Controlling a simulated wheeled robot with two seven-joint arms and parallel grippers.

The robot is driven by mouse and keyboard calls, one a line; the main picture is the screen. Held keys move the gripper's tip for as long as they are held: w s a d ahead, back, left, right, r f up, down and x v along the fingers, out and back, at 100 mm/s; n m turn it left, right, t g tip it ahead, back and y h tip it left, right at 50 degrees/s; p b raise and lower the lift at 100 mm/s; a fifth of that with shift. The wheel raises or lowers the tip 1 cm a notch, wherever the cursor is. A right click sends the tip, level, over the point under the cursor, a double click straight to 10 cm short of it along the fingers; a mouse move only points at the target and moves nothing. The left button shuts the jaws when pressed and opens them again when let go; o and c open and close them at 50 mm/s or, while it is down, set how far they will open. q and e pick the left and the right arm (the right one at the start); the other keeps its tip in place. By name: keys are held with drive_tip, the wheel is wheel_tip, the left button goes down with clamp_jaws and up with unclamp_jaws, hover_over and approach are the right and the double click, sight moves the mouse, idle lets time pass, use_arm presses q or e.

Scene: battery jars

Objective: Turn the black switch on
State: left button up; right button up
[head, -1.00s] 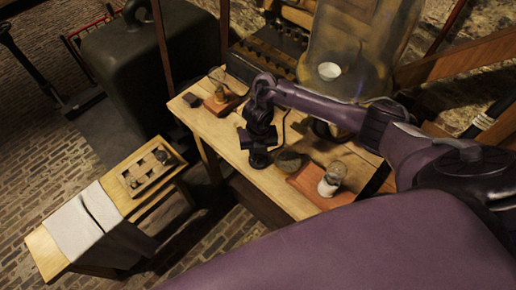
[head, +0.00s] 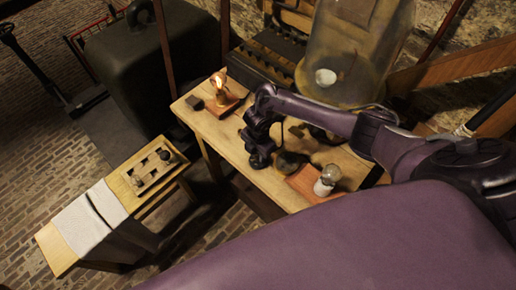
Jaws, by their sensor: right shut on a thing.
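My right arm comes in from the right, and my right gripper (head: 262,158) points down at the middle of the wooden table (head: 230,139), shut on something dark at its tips. This appears to be the black switch, but the dark gripper hides it and its lever position cannot be made out. A lamp (head: 219,84) on a reddish base at the table's far left corner glows orange. A pale glass jar or bulb (head: 328,178) stands unlit on another reddish base at the near right. My left gripper is not in view.
A dark round thing (head: 291,162) sits just right of the gripper. A small dark block (head: 195,102) lies near the lit lamp. A large glass bell jar (head: 352,55) stands behind my arm. A low bench (head: 122,187) with a slotted wooden holder stands left.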

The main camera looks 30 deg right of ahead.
sight(258, 155)
drive_tip(key=shift+m+p, duration=0.55)
drive_tip(key=shift+m, duration=0.55)
drive_tip(key=o, duration=1)
wheel_tip(258, 155, up, 8)
drive_tip(key=shift+f, duration=0.1)
